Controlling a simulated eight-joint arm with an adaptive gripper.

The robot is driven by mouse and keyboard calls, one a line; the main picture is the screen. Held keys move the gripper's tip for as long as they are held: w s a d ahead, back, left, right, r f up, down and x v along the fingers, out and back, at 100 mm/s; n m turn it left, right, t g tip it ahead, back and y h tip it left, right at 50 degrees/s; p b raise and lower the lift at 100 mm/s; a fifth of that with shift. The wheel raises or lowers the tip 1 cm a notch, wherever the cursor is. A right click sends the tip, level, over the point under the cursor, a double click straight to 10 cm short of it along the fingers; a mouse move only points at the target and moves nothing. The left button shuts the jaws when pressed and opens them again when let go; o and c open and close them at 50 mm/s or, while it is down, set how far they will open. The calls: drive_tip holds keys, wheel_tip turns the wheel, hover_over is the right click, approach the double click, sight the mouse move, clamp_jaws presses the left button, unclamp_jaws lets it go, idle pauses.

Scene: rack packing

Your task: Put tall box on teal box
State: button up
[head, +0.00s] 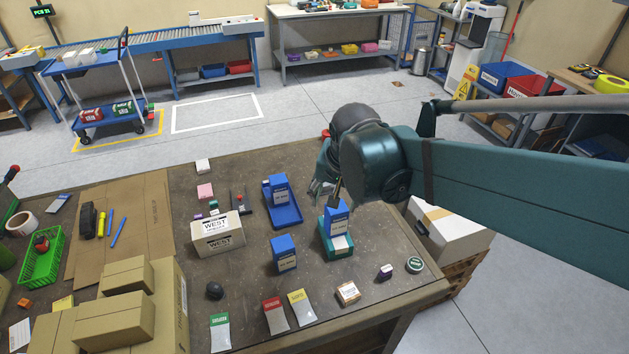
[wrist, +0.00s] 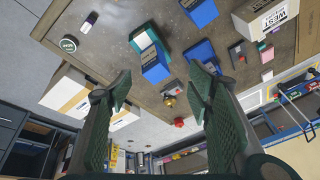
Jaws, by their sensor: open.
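A tall blue box (head: 337,221) with a white-lettered label stands on the teal box (head: 343,252), toward its back half. They also show in the wrist view, the blue box (wrist: 155,67) over the teal box (wrist: 141,38). A second, similar blue box (head: 284,254) stands on the table to the left. A third (head: 279,187) stands in a blue tray (head: 287,214). My gripper (head: 326,189) is just behind and above the box on the teal one. In the wrist view its fingers (wrist: 161,88) are wide apart with nothing held between them.
A white-and-tan "WEST" carton (head: 218,239) stands left of the blue boxes. Colored packets (head: 275,314), a small carton (head: 347,293) and a round tin (head: 414,265) lie along the front. A white crate (head: 448,240) stands beyond the right edge.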

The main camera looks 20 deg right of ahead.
drive_tip(key=s+a+r+n+t, duration=0.3)
drive_tip(key=s+n, duration=0.4)
drive_tip(key=s, duration=0.3)
drive_tip(key=shift+y, duration=0.4)
